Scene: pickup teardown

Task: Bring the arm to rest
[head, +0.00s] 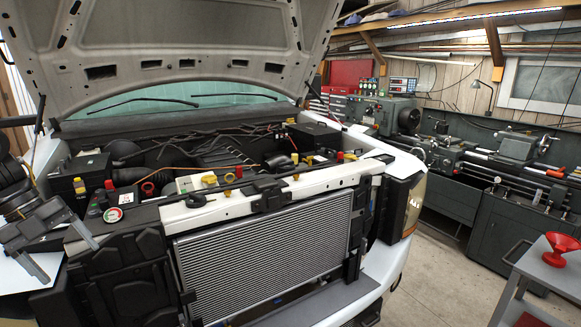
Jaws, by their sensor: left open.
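My left gripper (71,264) is at the left edge, its two grey fingers spread apart with nothing between them. My left arm (14,190) comes in from the left edge behind it, black and grey. The gripper is in front of the left front corner of a white pickup (393,268), near the black panel beside the radiator. I cannot tell whether it touches anything. My right gripper is not in view.
The pickup's hood (190,35) is raised over the open engine bay. A radiator (265,250) fills the front. A grey lathe (480,160) stands along the right wall. A red funnel (561,248) is on a small grey table (548,273) at right. Bare floor lies between truck and lathe.

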